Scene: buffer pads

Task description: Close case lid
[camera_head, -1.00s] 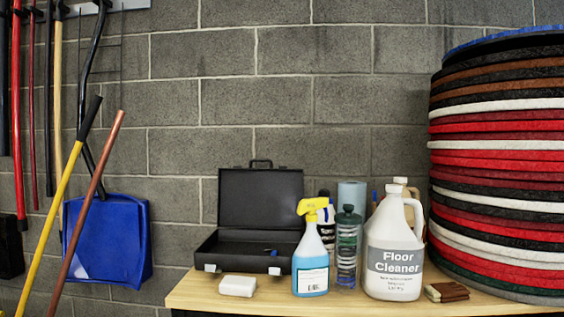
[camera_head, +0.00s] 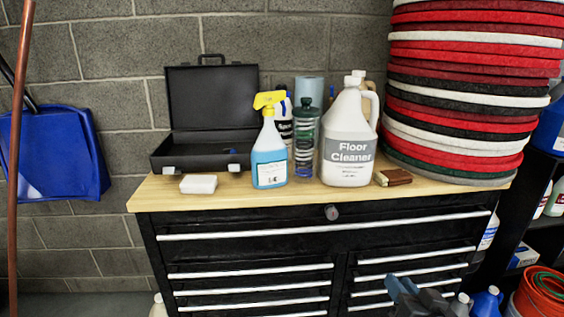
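A black case (camera_head: 205,150) stands open at the back left of the wooden cabinet top. Its lid (camera_head: 212,97) is up, close to the block wall, with a handle on its top edge. The base has two light latches on its front and a small blue item inside; the rest of its inside is hard to make out. My gripper (camera_head: 399,286) shows at the bottom edge, low in front of the drawers and well away from the case. It is dark and partly cut off, and its opening is unclear.
A white block (camera_head: 198,184) lies before the case. A blue spray bottle (camera_head: 268,150) overlaps the case's right front corner. A jar (camera_head: 305,140), a floor cleaner jug (camera_head: 348,135) and a brown brush (camera_head: 394,177) stand farther right, beside stacked pads (camera_head: 465,100).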

